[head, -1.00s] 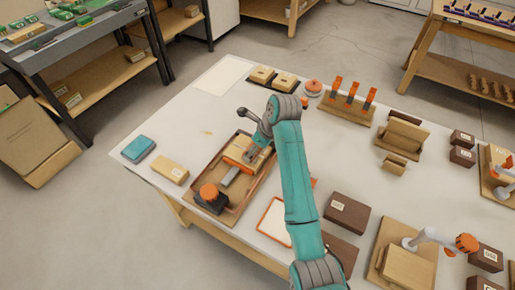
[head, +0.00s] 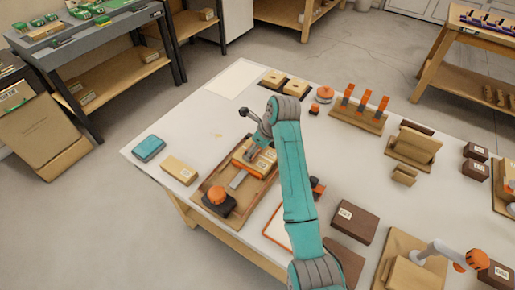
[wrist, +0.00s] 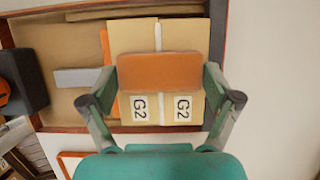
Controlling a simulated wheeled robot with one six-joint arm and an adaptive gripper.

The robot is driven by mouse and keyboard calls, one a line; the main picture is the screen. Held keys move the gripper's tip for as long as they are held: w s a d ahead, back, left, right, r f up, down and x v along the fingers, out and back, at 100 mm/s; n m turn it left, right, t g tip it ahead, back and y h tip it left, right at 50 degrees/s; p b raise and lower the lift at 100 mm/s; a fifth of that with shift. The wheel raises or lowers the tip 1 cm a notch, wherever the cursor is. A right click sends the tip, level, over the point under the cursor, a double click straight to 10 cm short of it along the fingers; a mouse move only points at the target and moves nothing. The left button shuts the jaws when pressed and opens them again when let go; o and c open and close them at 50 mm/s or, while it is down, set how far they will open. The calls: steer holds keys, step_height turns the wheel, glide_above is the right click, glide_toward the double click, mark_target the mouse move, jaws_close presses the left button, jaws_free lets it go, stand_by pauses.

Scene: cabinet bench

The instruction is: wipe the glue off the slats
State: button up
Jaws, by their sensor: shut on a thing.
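Two pale wooden slats (wrist: 130,38) lie side by side, each with a "G2" label, on an orange-edged piece in a shallow brown tray (wrist: 30,42). A whitish line of glue (wrist: 158,36) runs along the seam between them. My gripper (wrist: 160,80) is shut on an orange-brown block (wrist: 160,70), held across the seam. The block hides the middle of the slats; I cannot tell whether it touches them. In the head view my gripper (head: 254,151) is over the slats (head: 266,160), partly hiding them.
The tray also holds a grey bar (wrist: 78,77) and a dark orange-topped object (head: 217,197). A blue block (head: 149,148) and a wooden block (head: 179,170) lie left of it. An orange-pegged rack (head: 360,112) stands behind right. The bench's back left is mostly clear.

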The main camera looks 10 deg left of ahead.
mark_target(243, 147)
steer(key=shift+w+a, duration=0.2)
steer(key=shift+a, duration=0.45)
steer(key=shift+w+a, duration=0.25)
steer(key=shift+a, duration=0.4)
steer(key=shift+w+a, duration=0.2)
steer(key=shift+a, duration=0.45)
steer(key=shift+d, duration=0.1)
steer(key=shift+s+d, duration=0.2)
steer(key=shift+d, duration=0.3)
steer(key=shift+s+d, duration=0.2)
steer(key=shift+d, duration=0.3)
steer(key=shift+d, duration=0.1)
steer(key=shift+s+d, duration=0.35)
steer(key=shift+d, duration=0.55)
steer(key=shift+d, duration=0.1)
steer(key=shift+s+d, duration=0.35)
steer(key=shift+d, duration=0.5)
steer(key=shift+d, duration=0.1)
